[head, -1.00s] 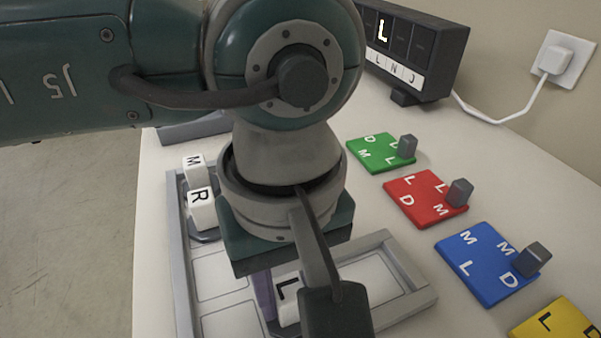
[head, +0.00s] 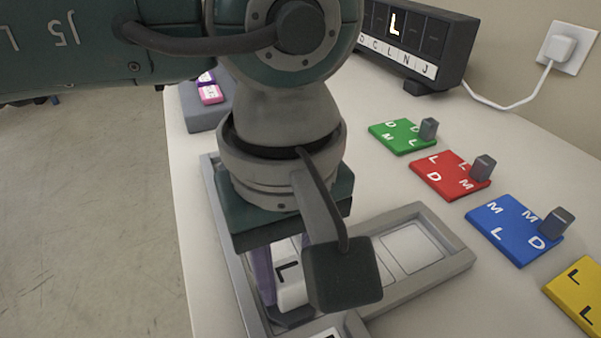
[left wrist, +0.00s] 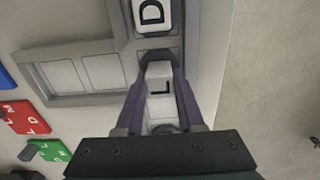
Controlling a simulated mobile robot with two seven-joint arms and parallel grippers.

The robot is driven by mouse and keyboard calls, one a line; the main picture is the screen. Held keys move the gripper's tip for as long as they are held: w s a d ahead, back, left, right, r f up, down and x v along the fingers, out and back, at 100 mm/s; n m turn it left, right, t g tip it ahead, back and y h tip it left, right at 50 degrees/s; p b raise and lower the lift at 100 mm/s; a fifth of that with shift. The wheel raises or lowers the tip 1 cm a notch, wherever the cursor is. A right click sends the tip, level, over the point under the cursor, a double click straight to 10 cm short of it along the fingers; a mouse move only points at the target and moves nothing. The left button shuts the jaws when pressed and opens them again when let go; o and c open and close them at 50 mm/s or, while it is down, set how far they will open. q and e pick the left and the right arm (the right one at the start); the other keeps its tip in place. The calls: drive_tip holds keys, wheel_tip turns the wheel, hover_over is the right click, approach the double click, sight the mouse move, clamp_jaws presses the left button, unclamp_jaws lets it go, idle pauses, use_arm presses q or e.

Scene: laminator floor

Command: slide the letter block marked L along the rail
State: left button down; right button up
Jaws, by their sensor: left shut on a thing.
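The white letter block marked L (head: 289,283) sits in the grey rail frame (head: 455,263), near where a side branch joins the main lane. My left gripper (left wrist: 160,95) is shut on this block, with one purple finger on each side. The block's L also shows in the left wrist view, between the fingers. In the head view the arm and a dark block-shaped part of my gripper cover some of the block and the lane behind it. My right gripper is not in view.
A white block marked D (left wrist: 151,14) is in the same lane, just beyond L in the left wrist view. Green (head: 402,135), red (head: 445,174), blue (head: 510,229) and yellow (head: 580,292) lettered plates lie to the right. A dark display (head: 415,38) shows a lit L.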

sight(289, 271)
use_arm(q)
drive_tip(key=shift+c, duration=2.2)
unclamp_jaws()
wheel_tip(289, 271, up, 10)
drive_tip(key=shift+p, duration=0.3)
